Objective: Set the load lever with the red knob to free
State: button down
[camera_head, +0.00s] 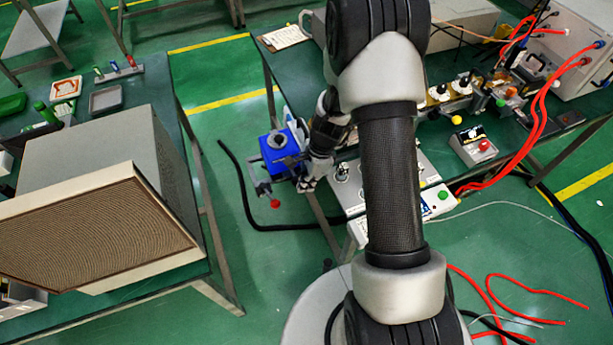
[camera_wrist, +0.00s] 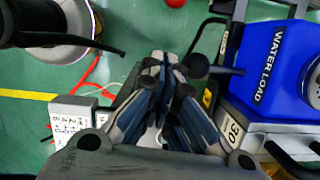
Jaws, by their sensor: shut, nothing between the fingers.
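The blue water load box (camera_head: 281,152) stands at the left edge of the right-hand bench. It also fills the right of the wrist view (camera_wrist: 262,98), lettered "WATER LOAD". The red knob (camera_head: 275,203) hangs out in front of the box over the floor, on a thin dark lever. In the wrist view the red knob (camera_wrist: 176,3) is cut off by the top edge. My gripper (camera_head: 308,185) is shut and empty, to the right of the box and the knob. In the wrist view my fingertips (camera_wrist: 164,64) lie below the knob, apart from it. The lever's setting cannot be read.
A black ball-ended rod (camera_wrist: 197,65) is close beside my fingertips. A grey control panel (camera_head: 345,185) is right of my gripper. A black cable (camera_head: 247,205) loops on the floor. A large grey unit (camera_head: 110,190) occupies the left bench.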

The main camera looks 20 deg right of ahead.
aim_at(270, 196)
jog(key=a+f+b, duration=0.2)
jog(key=a+f, duration=0.2)
jog(key=a, duration=0.1)
jog(key=shift+w+f, duration=0.35)
jog(key=shift+s+a+m, duration=0.25)
jog(key=shift+m, duration=0.15)
